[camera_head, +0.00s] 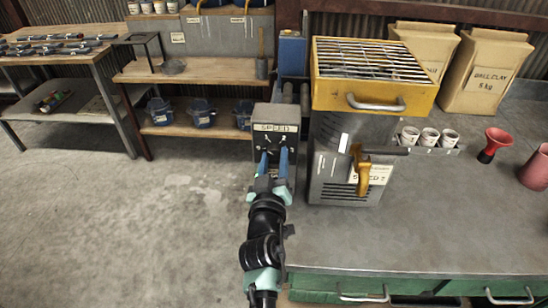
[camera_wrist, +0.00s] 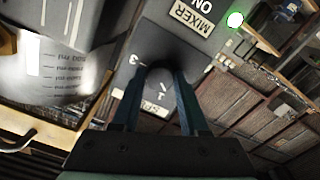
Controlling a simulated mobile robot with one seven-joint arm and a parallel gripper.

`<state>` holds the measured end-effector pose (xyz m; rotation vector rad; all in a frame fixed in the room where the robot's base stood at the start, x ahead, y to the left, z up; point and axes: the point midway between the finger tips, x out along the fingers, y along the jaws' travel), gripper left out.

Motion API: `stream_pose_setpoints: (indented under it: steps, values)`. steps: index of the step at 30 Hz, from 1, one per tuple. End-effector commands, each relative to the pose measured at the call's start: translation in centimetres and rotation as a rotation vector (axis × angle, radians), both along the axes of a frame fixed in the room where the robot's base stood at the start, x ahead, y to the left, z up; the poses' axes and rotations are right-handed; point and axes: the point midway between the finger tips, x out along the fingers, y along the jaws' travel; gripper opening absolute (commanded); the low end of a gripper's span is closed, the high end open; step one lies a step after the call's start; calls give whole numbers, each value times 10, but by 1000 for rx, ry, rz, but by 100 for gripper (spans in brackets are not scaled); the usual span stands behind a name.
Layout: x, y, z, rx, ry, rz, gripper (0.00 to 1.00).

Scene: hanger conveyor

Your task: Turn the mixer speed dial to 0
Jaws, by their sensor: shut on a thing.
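The grey mixer control box (camera_head: 262,117) with a "SPEED" label (camera_head: 275,127) stands at the left side of the steel mixer. My gripper (camera_head: 274,157) reaches up to the box face from below, its two blue fingers against it. In the wrist view the dark speed dial (camera_wrist: 160,76) sits between the fingertips, and the gripper is shut on it. A "3" mark (camera_wrist: 134,60) shows beside the dial. The fingers hide part of the scale, and I cannot tell which number the dial points to.
A "MIXER ON" label (camera_wrist: 195,18) and a lit green lamp (camera_wrist: 235,20) show in the wrist view. The mixer (camera_head: 345,130) with its yellow grated top and orange handle (camera_head: 361,172) stands close right. Open floor (camera_head: 150,220) lies left.

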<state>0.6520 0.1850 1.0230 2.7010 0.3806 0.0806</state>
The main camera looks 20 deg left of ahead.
Motion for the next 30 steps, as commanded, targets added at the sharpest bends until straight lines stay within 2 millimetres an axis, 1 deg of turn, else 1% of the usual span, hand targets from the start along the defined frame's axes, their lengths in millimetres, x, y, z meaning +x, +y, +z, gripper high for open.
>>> stream_pose_setpoints:
  steps: [9, 15, 22, 30]
  values:
    - [0, 0, 1, -284, -80, 0, 0]
    - [0, 0, 0, -432, -122, 1, 0]
    - [0, 0, 0, -551, -157, 1, 0]
    - [0, 0, 0, -614, -175, 0, 0]
